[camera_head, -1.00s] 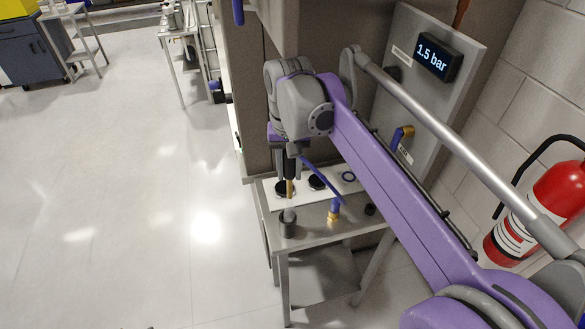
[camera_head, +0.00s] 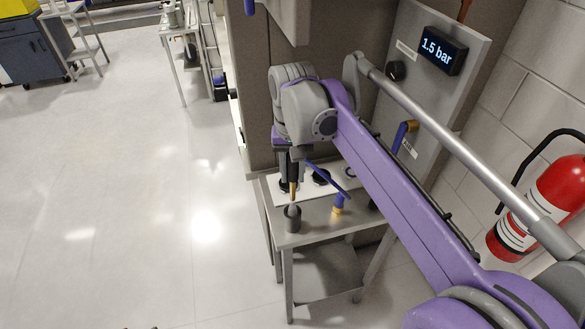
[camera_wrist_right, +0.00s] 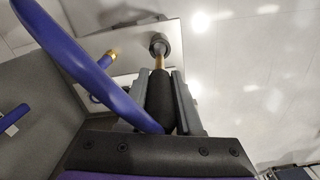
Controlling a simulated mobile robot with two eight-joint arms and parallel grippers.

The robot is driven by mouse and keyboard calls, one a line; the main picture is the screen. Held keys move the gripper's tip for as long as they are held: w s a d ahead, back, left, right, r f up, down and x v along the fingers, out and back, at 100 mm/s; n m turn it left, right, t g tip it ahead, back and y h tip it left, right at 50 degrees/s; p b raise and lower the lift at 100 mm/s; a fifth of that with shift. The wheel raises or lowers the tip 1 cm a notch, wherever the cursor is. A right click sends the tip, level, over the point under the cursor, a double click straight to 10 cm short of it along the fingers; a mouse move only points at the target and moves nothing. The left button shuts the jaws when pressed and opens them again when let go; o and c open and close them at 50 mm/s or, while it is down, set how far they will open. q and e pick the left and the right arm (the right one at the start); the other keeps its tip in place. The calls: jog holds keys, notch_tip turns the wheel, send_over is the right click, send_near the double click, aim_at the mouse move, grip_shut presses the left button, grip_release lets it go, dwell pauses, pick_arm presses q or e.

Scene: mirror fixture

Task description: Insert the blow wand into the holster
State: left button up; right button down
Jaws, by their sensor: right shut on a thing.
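The blow wand (camera_head: 294,188) has a black handle and a thin brass tube. My right gripper (camera_head: 291,163) is shut on the black handle, which also shows between the fingers in the wrist view (camera_wrist_right: 160,92). The brass tube points down at the holster (camera_head: 292,220), a dark grey cup standing on the small metal table (camera_head: 315,226). In the wrist view the tube's end meets the grey mouth of the holster (camera_wrist_right: 159,43) in line. I cannot tell whether the tip is inside the mouth or just above it. My left gripper is not in view.
A blue hose (camera_wrist_right: 72,58) curves beside the right gripper. Behind is a panel with a 1.5 bar display (camera_head: 438,52). A red fire extinguisher (camera_head: 548,205) is at right; floor at left is clear.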

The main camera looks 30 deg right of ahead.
aim_at(292, 180)
jog(key=shift+f+b, duration=0.8)
jog(key=shift+f, duration=1.1)
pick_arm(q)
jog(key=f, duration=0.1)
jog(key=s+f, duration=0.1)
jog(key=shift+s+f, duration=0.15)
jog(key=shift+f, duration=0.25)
pick_arm(e)
jog(key=shift+f, duration=0.1)
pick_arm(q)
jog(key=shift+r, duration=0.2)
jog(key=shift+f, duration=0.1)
pick_arm(e)
jog(key=shift+f, duration=0.15)
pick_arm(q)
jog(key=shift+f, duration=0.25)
pick_arm(e)
jog(key=shift+f, duration=0.35)
